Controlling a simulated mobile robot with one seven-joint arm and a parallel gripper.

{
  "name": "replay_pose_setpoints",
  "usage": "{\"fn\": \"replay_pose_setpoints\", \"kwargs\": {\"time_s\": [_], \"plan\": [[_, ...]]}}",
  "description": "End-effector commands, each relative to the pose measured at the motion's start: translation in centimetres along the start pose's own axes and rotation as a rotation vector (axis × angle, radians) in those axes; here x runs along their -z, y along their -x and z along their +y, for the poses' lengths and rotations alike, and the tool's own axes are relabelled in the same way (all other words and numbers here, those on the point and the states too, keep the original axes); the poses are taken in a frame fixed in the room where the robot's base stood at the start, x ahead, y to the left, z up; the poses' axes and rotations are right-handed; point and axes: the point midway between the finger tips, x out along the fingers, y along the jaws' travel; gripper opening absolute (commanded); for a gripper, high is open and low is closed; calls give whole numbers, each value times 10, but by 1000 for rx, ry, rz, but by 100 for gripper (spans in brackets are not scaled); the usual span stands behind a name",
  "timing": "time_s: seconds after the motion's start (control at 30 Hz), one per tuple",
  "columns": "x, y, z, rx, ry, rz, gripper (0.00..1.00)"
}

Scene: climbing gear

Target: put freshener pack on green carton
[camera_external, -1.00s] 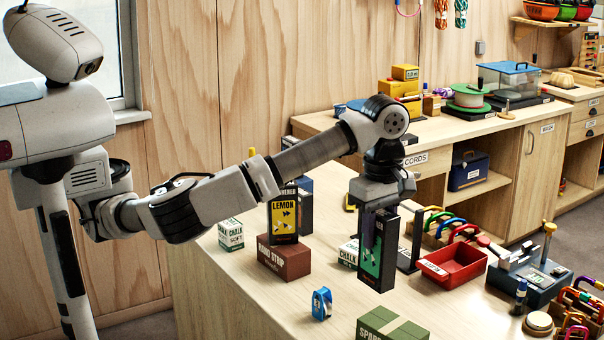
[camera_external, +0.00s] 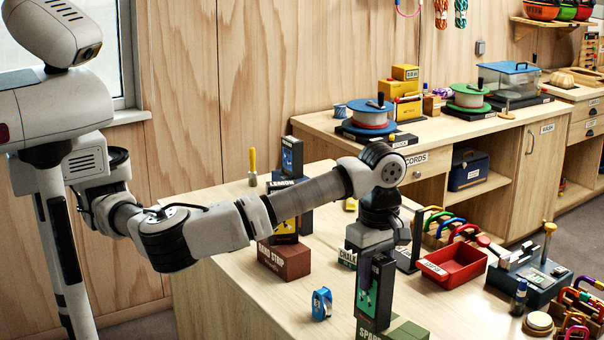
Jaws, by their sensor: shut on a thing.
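My gripper (camera_external: 377,252) points down and is shut on the upper part of a freshener pack (camera_external: 374,292), a tall black box with a green panel. The pack is upright. Its lower end overlaps the left part of the green carton (camera_external: 408,331) in the picture. I cannot tell whether the pack touches the carton's top. The carton lies at the bottom edge of the view, partly cut off and partly hidden behind the pack.
A brown carton (camera_external: 284,262) holds up a lemon pack (camera_external: 284,228), partly hidden by my arm. A blue tag-like item (camera_external: 321,304) stands left of my gripper.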

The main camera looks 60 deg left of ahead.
Motion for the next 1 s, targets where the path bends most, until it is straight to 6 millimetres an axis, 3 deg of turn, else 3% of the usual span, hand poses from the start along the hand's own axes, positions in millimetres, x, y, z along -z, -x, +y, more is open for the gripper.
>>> {"fn": "replay_pose_setpoints", "kwargs": {"time_s": [0.07,0.1,0.27,0.67,1.0], "plan": [[0,-4,0,0,0,0,7],[0,-4,0,0,0,0,33],[0,-3,0,0,0,0,53],[0,5,0,0,-1,-2,53],[0,73,1,-1,-3,-4,53]]}}
